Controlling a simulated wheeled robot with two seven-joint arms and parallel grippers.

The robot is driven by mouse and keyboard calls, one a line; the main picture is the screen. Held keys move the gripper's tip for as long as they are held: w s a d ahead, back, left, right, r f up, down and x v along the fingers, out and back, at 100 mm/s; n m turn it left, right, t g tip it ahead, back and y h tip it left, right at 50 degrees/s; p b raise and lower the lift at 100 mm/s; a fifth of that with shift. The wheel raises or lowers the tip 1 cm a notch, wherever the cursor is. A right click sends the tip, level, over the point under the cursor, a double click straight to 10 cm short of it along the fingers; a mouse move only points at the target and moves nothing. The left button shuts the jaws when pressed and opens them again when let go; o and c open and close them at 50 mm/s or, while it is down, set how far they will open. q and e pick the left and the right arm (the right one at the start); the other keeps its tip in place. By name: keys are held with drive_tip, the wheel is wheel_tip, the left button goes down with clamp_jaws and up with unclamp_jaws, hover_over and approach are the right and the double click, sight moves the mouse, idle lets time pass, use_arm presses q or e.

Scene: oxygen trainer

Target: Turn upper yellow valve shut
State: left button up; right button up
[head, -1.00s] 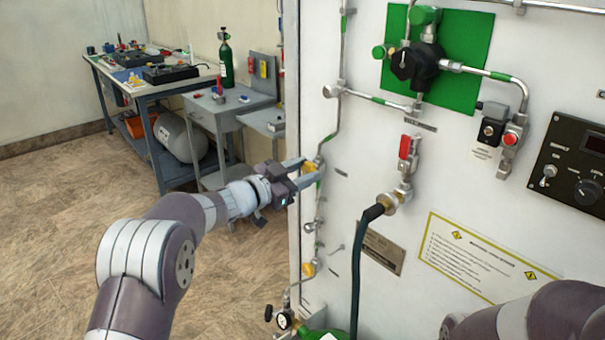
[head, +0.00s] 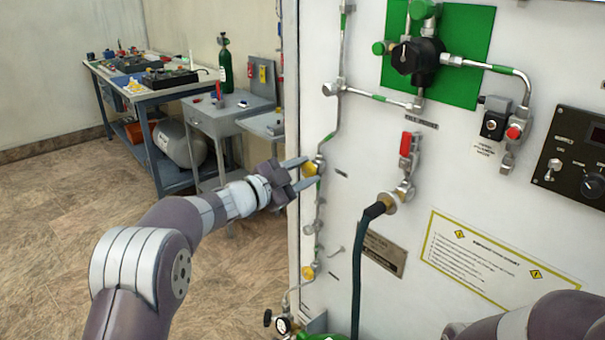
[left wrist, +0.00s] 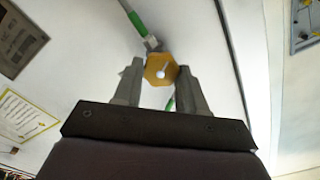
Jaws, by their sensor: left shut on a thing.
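The upper yellow valve (head: 310,169) is a small knob on the thin pipe near the left edge of the white panel. In the left wrist view the yellow knob (left wrist: 153,75) looks many-sided, with a pale pin at its middle. My left gripper (head: 307,172) has one finger on each side of this knob and is shut on it. The left wrist view shows the two fingertips (left wrist: 160,76) at the knob's opposite sides. A lower yellow valve (head: 308,271) sits further down the same pipe line, apart from the gripper. My right gripper is out of view.
A red-handled valve (head: 407,150) and a dark hose (head: 357,265) are right of the gripper. A black regulator (head: 416,60) on a green plate is above right. A grey cart (head: 222,115) and a workbench (head: 130,85) stand behind left. Floor is free at left.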

use_arm(q)
drive_tip(key=o, duration=1.1)
drive_tip(key=shift+c, duration=0.2)
drive_tip(key=v, duration=1.2)
drive_tip(key=shift+s+a, duration=0.25)
drive_tip(key=shift+s, duration=0.05)
